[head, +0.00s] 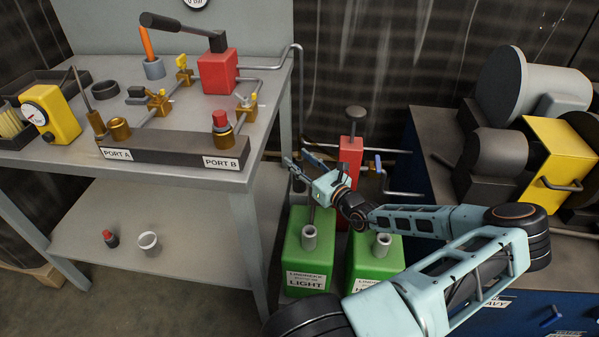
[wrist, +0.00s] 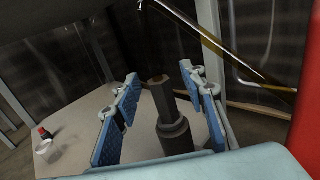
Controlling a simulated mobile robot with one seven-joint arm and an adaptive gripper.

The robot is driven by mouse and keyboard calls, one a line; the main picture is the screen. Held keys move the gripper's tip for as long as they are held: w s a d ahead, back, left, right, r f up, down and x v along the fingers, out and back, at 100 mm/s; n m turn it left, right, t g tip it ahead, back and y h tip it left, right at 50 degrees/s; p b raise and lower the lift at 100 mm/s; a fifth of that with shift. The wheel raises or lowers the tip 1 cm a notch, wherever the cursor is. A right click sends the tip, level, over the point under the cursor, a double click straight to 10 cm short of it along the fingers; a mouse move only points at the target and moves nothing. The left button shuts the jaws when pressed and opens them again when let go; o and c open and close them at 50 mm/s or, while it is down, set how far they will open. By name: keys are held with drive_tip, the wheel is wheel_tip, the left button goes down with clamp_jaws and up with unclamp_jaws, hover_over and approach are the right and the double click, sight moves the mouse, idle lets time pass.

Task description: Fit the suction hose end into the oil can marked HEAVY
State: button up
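A green can (head: 303,262) labelled LIGHT stands on the floor right of the workbench. A second green can (head: 361,262) stands to its right; its label is mostly covered by my arm, with only an H-like start showing. Each can has a grey neck on top. My gripper (head: 304,164) is above the LIGHT can, its fingers apart. In the wrist view, a dark stepped fitting (wrist: 172,125) with a hex top stands between the open fingers, with gaps on both sides. It looks like the suction hose end, but its lower part is hidden.
A red post (head: 350,158) stands close to my gripper's right. The workbench (head: 205,176) with the red pump (head: 217,72) is at left. Its lower shelf holds a small red-capped bottle (head: 110,239) and white cup (head: 148,241). A blue cabinet (head: 560,305) with machinery is at right.

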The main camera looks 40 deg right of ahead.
clamp_jaws()
drive_tip(key=shift+r, duration=0.1)
